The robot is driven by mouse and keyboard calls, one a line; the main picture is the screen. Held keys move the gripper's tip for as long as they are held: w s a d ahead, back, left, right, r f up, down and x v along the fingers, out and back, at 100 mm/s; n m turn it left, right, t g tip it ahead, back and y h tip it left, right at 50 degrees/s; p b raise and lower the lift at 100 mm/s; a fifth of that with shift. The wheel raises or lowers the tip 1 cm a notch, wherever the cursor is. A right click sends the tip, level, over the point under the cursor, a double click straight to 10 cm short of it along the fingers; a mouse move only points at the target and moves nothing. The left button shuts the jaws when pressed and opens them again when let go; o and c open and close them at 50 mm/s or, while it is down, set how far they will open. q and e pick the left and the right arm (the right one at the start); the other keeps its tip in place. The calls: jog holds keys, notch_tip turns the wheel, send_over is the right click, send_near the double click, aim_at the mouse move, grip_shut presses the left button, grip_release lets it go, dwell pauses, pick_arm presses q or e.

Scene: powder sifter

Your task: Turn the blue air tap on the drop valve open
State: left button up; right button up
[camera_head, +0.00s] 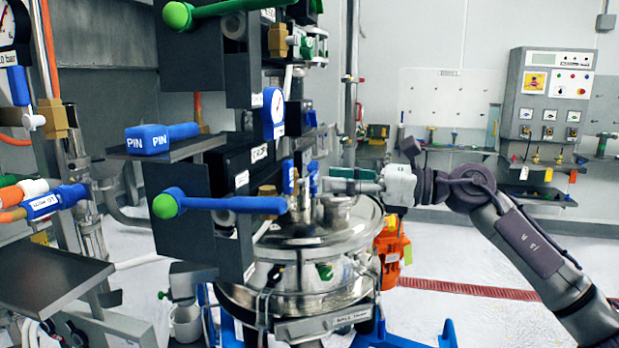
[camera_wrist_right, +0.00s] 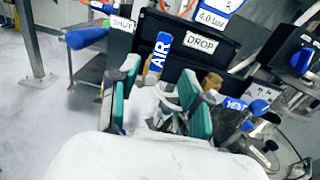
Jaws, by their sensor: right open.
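The blue air tap (camera_wrist_right: 161,50), marked AIR, stands upright on a brass fitting beside the white DROP label (camera_wrist_right: 201,44) in the right wrist view. My right gripper (camera_wrist_right: 158,95) is open, its two teal fingers spread on either side of the space in front of the tap. Whether a finger touches the tap cannot be told. In the head view my right gripper (camera_head: 328,180) points left at two small upright blue handles above the steel lid; which is the air tap is unclear there. My left gripper does not show.
A second blue handle (camera_wrist_right: 236,103) is just right of my fingers. The round steel sifter lid (camera_head: 318,230) lies below.

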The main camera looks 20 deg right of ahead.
jog(key=shift+v, duration=1.3)
